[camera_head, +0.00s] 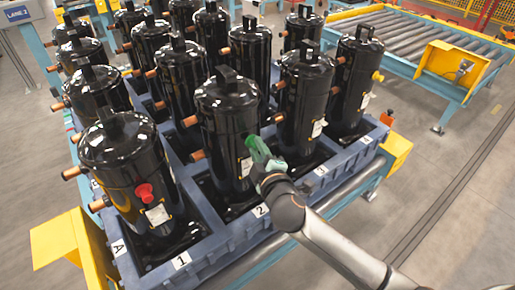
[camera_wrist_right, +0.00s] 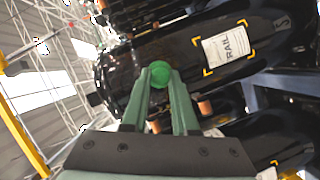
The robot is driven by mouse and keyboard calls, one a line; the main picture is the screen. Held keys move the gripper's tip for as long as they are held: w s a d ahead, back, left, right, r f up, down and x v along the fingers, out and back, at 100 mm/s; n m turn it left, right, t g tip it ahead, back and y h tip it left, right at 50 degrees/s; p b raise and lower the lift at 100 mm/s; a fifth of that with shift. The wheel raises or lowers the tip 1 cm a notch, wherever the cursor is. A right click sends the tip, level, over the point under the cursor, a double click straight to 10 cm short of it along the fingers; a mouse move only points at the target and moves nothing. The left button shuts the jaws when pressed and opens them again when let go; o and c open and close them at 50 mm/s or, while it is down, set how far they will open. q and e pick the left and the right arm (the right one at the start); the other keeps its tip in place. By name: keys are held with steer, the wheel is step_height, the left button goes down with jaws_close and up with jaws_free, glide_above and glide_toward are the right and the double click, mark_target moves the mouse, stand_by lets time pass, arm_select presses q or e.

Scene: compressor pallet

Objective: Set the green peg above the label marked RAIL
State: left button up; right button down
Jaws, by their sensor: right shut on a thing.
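My right gripper (camera_head: 262,158) is shut on the green peg (camera_wrist_right: 160,75), whose round end shows between the fingertips in the wrist view. In the head view the green peg (camera_head: 254,143) is at the front of a black compressor (camera_head: 228,105) in the near row. The label marked RAIL (camera_wrist_right: 227,44) is white with yellow corner marks and sits on the compressor's side. The peg is nearer the compressor's top than the label is. I cannot tell whether the peg touches or enters the compressor. My left gripper is not in view.
Several black compressors with copper stubs stand in the blue pallet (camera_head: 213,250). A red plug (camera_head: 145,193) is on the near-left compressor, and a yellow plug (camera_head: 377,76) on the right one. A roller conveyor (camera_head: 400,35) stands behind right. Grey floor is clear at the right.

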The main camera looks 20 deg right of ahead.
steer(key=shift+w+a, duration=0.25)
steer(key=shift+w, duration=0.4)
stand_by(0.3)
steer(key=c, duration=0.6)
jaws_free()
